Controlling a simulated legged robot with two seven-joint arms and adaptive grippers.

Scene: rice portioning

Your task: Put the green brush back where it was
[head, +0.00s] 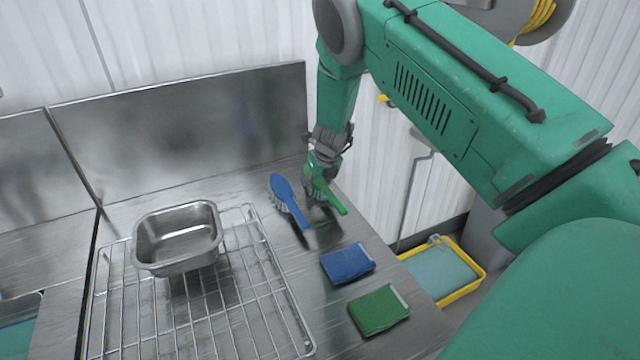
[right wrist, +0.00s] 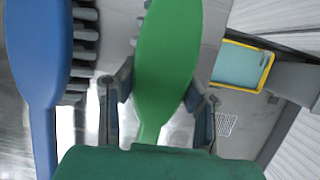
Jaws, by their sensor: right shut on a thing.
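The green brush (head: 328,196) is at the right side of the steel counter, to the right of the blue brush (head: 288,200). My right gripper (head: 318,180) is shut on the green brush, with its fingers on both sides of it. In the right wrist view the green brush (right wrist: 168,55) stands between the fingertips of my right gripper (right wrist: 157,85). The blue brush (right wrist: 40,60) is apart on the left there. Whether the green brush touches the counter cannot be told. My left gripper is not in view.
A blue cloth (head: 347,264) and a green cloth (head: 379,311) lie on the counter (head: 330,335). A steel pan (head: 178,268) stands on a wire rack (head: 262,325) to the left. A yellow-rimmed basin (head: 474,268) is beyond the counter's right edge. A steel backsplash rises behind.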

